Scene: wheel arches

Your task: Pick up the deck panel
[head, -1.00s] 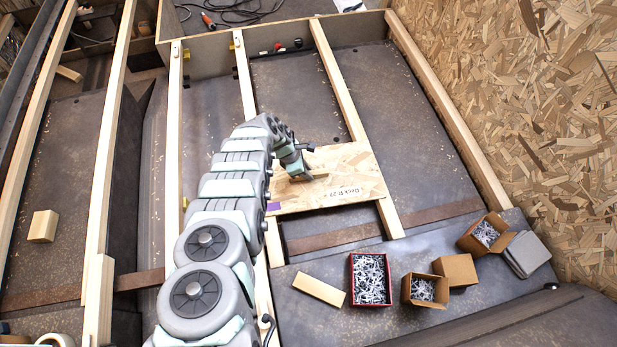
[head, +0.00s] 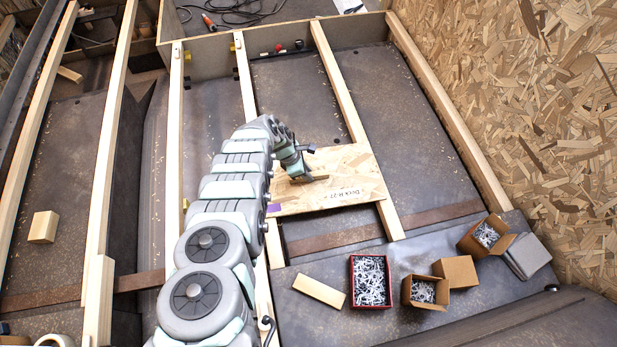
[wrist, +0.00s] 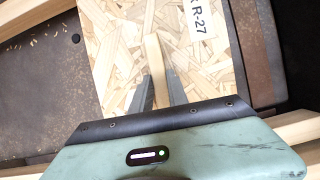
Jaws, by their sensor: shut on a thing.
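The deck panel (head: 350,172) is a flat OSB board with a printed label and a pale wooden cleat (wrist: 152,55) on its face. In the head view it lies across two wooden rails near the middle. I cannot tell whether it touches them or is slightly raised. My gripper (head: 303,177) is over the panel's left part. In the wrist view my gripper (wrist: 157,85) has its two grey fingers on either side of the cleat, shut on it. My arm hides the panel's left side in the head view.
Pale rails (head: 340,90) run lengthwise over dark metal floor sections. An OSB wall (head: 530,100) stands on the right. Cardboard boxes (head: 425,290) and a red box of screws (head: 370,280) sit at the front right. A loose wood block (head: 319,290) lies beside them.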

